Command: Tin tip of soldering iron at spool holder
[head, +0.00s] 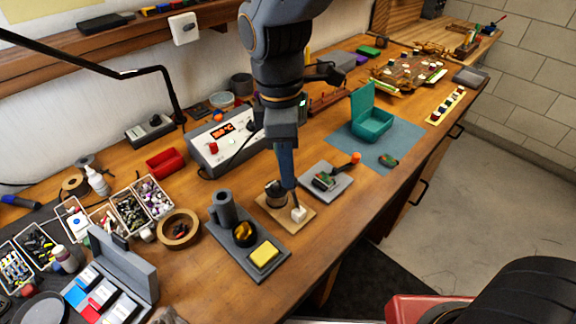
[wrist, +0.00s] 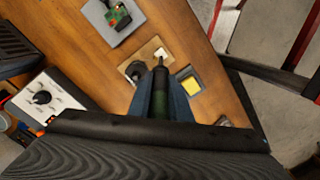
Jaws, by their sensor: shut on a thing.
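My gripper (head: 287,180) points down over the spool holder. Its blue fingers (wrist: 163,100) are shut on the soldering iron (wrist: 160,105), whose dark green handle lies between them in the wrist view. The spool holder (head: 270,213) is a small wooden board with a dark spool (head: 275,189) and a small white block (head: 298,214). In the wrist view the holder (wrist: 148,48) lies just ahead of the iron, with the spool to the left of the shaft. The iron's tip appears close to the white block; I cannot tell whether they touch.
A grey tray with an iron stand (head: 222,208), brass wool (head: 243,233) and yellow sponge (head: 264,254) stands left of the holder. A grey plate (head: 335,182) with a green circuit board lies right. The soldering station (head: 219,140) stands behind. The table's front edge is near.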

